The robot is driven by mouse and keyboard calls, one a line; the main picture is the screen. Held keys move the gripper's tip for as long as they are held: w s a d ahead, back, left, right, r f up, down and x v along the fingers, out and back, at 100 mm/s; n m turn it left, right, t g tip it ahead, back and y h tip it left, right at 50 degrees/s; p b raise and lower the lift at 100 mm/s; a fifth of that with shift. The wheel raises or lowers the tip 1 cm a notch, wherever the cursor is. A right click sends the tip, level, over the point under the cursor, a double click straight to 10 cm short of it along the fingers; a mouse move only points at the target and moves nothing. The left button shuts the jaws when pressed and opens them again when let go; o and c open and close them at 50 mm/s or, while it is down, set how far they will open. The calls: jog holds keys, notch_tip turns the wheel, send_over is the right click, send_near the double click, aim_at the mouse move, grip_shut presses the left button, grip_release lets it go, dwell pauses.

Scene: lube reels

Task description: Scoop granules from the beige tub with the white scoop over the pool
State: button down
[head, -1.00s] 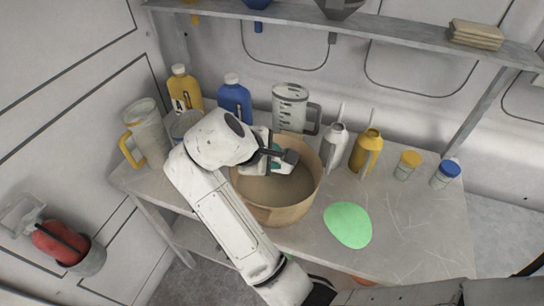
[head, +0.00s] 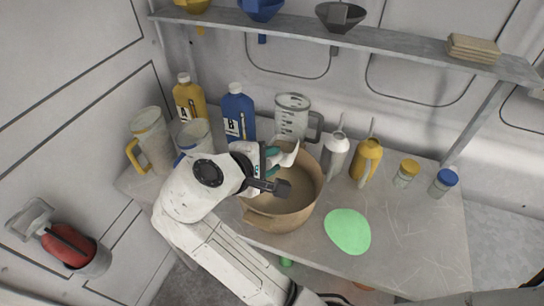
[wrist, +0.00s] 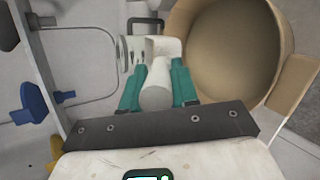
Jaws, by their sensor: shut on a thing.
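The beige tub (head: 262,222) stands on the table, left of the green pool (head: 347,231). In the wrist view the tub (wrist: 275,30) is at the upper right, and its inside looks beige; single granules cannot be made out. My gripper (head: 276,157) is over the tub's back rim. In the wrist view the teal fingers of my gripper (wrist: 157,85) are shut on the handle of the white scoop (wrist: 156,82). The white scoop (head: 289,155) shows beside the fingers in the head view, tilted. Whether it holds granules cannot be seen.
A clear measuring jug (head: 291,117) stands behind the tub. A silver oil can (head: 335,157) and a yellow oil can (head: 366,160) stand to its right. Yellow (head: 188,97) and blue (head: 238,112) bottles stand at the back left. The table's right front is clear.

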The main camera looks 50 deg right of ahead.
jog(key=shift+s+a+r+t+h, duration=0.2)
jog(key=shift+a+r+h, duration=0.2)
jog(key=shift+r, duration=0.5)
jog(key=shift+s+a+r+t+h, duration=0.15)
jog(key=shift+a+r+h, duration=0.2)
jog(key=shift+r, duration=0.55)
jog(key=shift+s+a+r+t+h, duration=0.1)
jog(key=shift+s+a+r+h, duration=0.25)
jog(key=shift+r, duration=0.55)
jog(key=shift+w, duration=0.15)
